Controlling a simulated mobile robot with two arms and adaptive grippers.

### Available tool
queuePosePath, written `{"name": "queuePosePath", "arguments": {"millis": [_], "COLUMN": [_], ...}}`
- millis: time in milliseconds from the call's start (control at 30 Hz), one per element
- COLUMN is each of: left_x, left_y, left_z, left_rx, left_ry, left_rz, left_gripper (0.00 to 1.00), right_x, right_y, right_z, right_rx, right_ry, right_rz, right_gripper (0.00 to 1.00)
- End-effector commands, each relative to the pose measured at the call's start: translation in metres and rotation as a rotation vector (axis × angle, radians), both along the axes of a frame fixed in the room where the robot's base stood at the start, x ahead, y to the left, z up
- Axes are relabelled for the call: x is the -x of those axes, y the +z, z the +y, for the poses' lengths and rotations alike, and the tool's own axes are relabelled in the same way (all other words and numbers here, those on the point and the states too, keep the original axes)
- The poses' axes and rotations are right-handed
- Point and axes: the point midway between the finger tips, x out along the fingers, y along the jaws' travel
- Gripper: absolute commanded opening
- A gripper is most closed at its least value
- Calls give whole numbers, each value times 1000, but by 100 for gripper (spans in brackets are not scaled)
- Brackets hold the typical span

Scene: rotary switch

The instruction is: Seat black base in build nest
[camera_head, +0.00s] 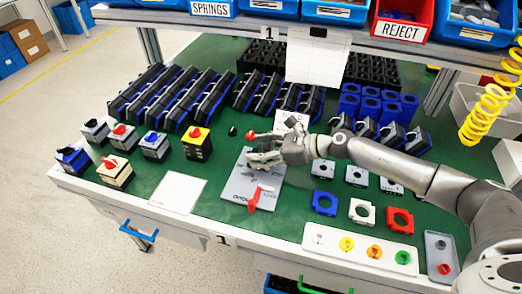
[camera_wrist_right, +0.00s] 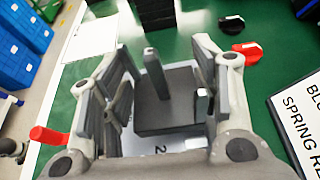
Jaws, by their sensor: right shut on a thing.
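My right gripper (camera_head: 262,157) is over the grey build nest plate (camera_head: 243,186) near the middle of the bench. In the right wrist view its fingers (camera_wrist_right: 168,88) stand on both sides of a dark block, which looks like the black base (camera_wrist_right: 165,112). The gripper is shut on it. Grey upright posts stand by the block in that view, and part of a light plate (camera_wrist_right: 150,144) shows below it. I cannot tell whether the base touches the nest. A red lever (camera_head: 254,199) is at the nest's front. The left gripper is out of view.
A red knob (camera_head: 250,134) and a black knob (camera_head: 232,131) lie just behind the nest. Assembled switches (camera_head: 197,143) stand to the left, and a white sheet (camera_head: 178,191) lies nearby. Blue, white and red square frames (camera_head: 362,211) lie to the right. Racks of dark parts fill the back.

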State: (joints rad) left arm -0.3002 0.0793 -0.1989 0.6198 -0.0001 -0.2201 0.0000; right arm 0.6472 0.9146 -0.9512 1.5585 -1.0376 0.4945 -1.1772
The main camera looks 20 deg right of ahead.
Motion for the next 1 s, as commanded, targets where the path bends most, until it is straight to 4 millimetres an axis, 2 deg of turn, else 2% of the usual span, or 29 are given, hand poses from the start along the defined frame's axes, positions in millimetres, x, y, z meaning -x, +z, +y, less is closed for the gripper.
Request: {"name": "queuePosePath", "arguments": {"millis": [867, 900, 1000], "left_x": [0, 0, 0], "left_y": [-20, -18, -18], "left_z": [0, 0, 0], "left_rx": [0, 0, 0], "left_ry": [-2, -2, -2], "left_rz": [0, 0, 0], "left_gripper": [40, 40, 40], "right_x": [0, 0, 0], "right_y": [-21, -19, -19], "right_z": [0, 0, 0], "right_rx": [-1, -1, -1], "right_ry": [0, 0, 0], "right_rz": [0, -1, 0], "right_gripper": [27, 61, 74]}}
